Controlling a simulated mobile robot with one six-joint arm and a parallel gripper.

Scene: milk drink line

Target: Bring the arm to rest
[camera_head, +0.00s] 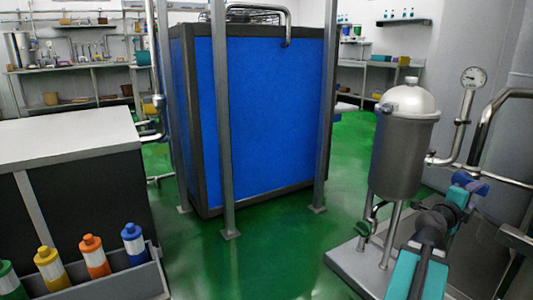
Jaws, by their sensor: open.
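Dark and teal jointed parts at the lower right of the head view look like my arm, coming up from the bottom edge and bending to the right. They overlap the grey metal base of the filter unit in the picture. Whether they touch it I cannot tell. I cannot make out my gripper or its fingertips. No held object shows.
A steel domed vessel (404,145) with a gauge (473,78) stands close on the right. A large blue framed tank (265,110) fills the middle. Several colored bottles stand in a grey tray (125,285) at the lower left, beside a white-topped bench (65,140). Green floor (270,255) is open centrally.

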